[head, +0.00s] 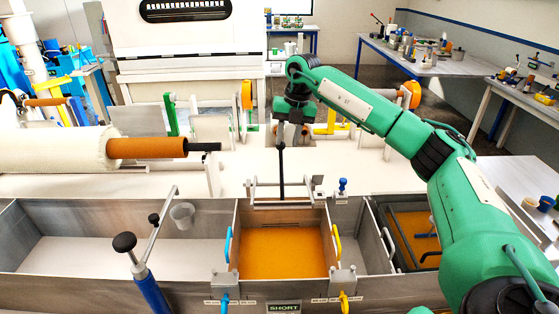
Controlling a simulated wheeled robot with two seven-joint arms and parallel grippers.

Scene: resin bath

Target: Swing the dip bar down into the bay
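The dip bar is a dark upright lever (281,170) on a pale cross frame (262,203) at the back edge of the middle bay. The lever stands nearly vertical. The bay (284,250) holds flat orange resin and has a "SHORT" label on its front. My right arm reaches in from the right, and my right gripper (291,130) is at the lever's top end. Its fingers are small and dark, so I cannot tell whether they are closed on the lever. My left gripper is not in view.
A blue handle (228,245) and a yellow handle (337,243) flank the bay. A grey cup (182,215) stands in the left compartment. A black-knobbed lever (124,242) rises at front left. A large white roll (55,150) lies behind. The space above the resin is clear.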

